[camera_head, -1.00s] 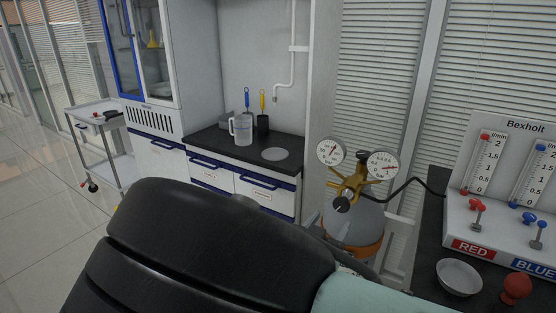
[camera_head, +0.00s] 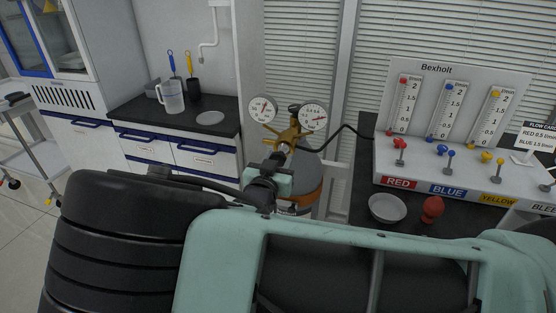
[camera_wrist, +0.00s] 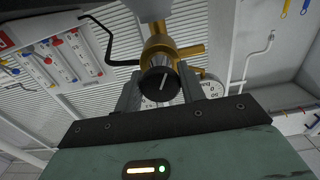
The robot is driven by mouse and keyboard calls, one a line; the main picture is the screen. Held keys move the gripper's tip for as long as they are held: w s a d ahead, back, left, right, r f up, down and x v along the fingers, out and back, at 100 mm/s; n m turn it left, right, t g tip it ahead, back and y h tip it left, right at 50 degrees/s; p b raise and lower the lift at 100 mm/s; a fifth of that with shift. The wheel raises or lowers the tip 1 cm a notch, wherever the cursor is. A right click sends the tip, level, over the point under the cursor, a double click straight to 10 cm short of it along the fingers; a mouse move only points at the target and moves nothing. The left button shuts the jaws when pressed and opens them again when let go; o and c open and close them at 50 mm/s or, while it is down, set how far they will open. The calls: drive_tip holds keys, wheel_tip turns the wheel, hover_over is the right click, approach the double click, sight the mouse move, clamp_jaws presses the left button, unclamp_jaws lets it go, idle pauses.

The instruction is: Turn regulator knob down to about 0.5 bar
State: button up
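The regulator is a brass fitting (camera_head: 291,134) with two round white gauges, a left gauge (camera_head: 263,108) and a right gauge (camera_head: 313,117), on top of a grey gas cylinder with an orange band (camera_head: 307,193). Their red needles are too small to read exactly. The black regulator knob (camera_wrist: 160,84) has a white pointer line and faces the wrist camera. My gripper (camera_wrist: 159,90) is open, with one finger on each side of the knob; contact is not clear. In the head view, my gripper (camera_head: 279,164) reaches the front of the regulator and partly covers the knob.
A flow panel marked Bexholt (camera_head: 437,120) stands on the dark bench to the right, with a white bowl (camera_head: 387,208) and a red knob-like object (camera_head: 432,209) before it. A black hose (camera_head: 350,130) runs from the regulator. A counter with a jug (camera_head: 172,97) stands left.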

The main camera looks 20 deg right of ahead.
drive_tip(key=shift+n, duration=0.3)
drive_tip(key=n+p, duration=0.1)
drive_tip(key=n, duration=0.4)
drive_tip(key=shift+r+n+p, duration=0.1)
drive_tip(key=shift+n+p, duration=0.2)
drive_tip(key=shift+p, duration=0.1)
drive_tip(key=n+p, duration=0.2)
drive_tip(key=n, duration=0.3)
drive_tip(key=shift+d+n, duration=0.1)
drive_tip(key=shift+n, duration=0.6)
drive_tip(key=o, duration=0.9)
drive_tip(key=shift+s, duration=0.15)
drive_tip(key=b+v, duration=0.3)
drive_tip(key=v, duration=1.4)
drive_tip(key=shift+s+b, duration=0.1)
drive_tip(key=shift+b, duration=0.25)
